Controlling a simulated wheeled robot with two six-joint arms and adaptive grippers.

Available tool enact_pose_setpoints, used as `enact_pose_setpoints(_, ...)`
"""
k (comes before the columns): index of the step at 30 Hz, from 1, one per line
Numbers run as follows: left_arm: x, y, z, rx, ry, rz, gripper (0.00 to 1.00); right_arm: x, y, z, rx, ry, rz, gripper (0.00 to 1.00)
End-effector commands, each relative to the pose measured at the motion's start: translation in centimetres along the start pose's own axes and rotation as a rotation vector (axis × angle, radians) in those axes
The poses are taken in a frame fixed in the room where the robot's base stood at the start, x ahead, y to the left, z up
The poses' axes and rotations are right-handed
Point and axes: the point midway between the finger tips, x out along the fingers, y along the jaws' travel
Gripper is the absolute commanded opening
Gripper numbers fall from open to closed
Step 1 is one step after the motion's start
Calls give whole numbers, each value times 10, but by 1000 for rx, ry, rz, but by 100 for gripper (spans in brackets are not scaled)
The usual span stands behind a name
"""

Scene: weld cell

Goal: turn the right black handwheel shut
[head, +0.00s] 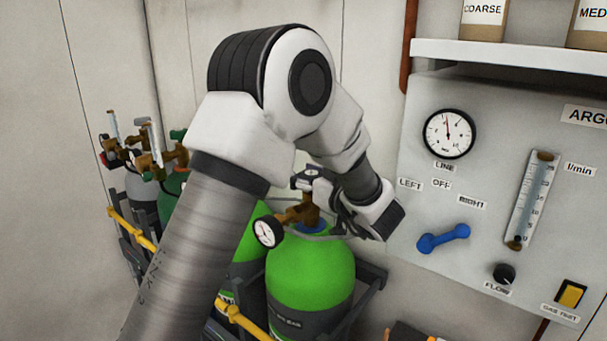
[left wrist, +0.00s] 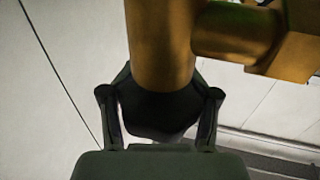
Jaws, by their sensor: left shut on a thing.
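The right black handwheel (head: 305,180) sits on top of the brass valve (head: 303,213) of the front green cylinder (head: 310,270). The brass valve (left wrist: 160,45) rises in front of the fingers there. My right gripper is in neither view.
A round gauge (head: 268,231) sticks out left from the valve. More cylinders with brass valves (head: 172,158) stand at the left behind a yellow rail (head: 133,228). The grey argon panel (head: 420,180) with a blue lever (head: 443,238) is close on the right, under a shelf (head: 510,54).

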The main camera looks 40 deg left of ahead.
Motion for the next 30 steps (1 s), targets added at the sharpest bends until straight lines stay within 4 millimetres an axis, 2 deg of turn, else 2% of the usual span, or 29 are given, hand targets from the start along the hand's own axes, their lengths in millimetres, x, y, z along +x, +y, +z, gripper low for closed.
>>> enact_pose_setpoints(17, 0, 1, 3, 4, -5, 61, 20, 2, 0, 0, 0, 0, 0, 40)
enact_pose_setpoints(30, -2, 7, 6, 4, -12, 385, 21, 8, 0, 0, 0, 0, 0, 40)
